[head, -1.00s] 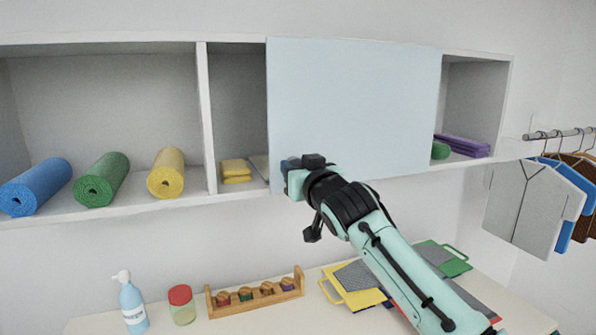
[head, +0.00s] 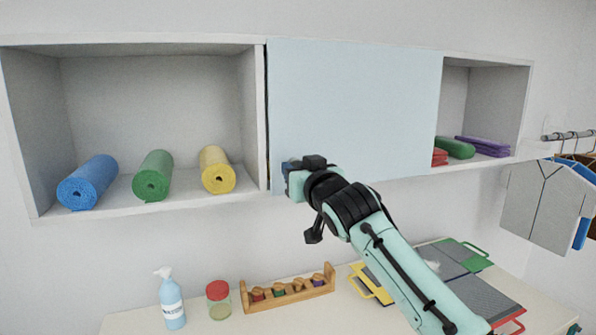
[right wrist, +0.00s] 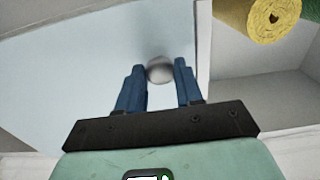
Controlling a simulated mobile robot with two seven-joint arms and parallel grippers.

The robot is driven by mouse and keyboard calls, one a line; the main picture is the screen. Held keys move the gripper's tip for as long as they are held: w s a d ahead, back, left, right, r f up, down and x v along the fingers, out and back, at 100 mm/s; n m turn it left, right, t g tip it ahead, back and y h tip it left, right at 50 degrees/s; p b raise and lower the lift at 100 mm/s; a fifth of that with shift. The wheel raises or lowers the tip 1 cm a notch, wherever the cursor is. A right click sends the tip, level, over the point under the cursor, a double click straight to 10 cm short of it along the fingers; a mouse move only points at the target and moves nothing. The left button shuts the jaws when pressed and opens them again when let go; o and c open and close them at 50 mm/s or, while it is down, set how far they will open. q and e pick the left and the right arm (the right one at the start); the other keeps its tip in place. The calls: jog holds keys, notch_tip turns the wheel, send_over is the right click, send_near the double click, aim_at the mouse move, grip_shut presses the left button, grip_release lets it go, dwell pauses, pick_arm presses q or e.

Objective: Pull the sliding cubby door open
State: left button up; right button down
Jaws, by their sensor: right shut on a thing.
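The sliding cubby door (head: 355,100) is a flat pale blue panel in front of the middle of the white wall shelf. Its left edge lies close to the divider beside the left compartment. My right gripper (head: 291,168) is at the door's lower left corner. In the right wrist view its blue fingers stand on either side of a round grey knob (right wrist: 160,69) on the door, and they are shut on it. The knob is hidden in the head view. My left gripper is not in view.
The left compartment holds blue, green and yellow rolls (head: 217,170). The right opening shows red, green and purple cloths (head: 483,146). Below, a counter (head: 245,325) carries a pump bottle (head: 172,300), a jar, a wooden rack and trays. Clothes hang at the right.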

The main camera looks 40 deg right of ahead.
dwell(0.3)
jog(key=c, duration=0.8)
grip_release()
jog(key=shift+o, duration=0.2)
jog(key=b+v, duration=0.4)
jog(key=v, duration=0.9)
jog(key=shift+s, duration=0.15)
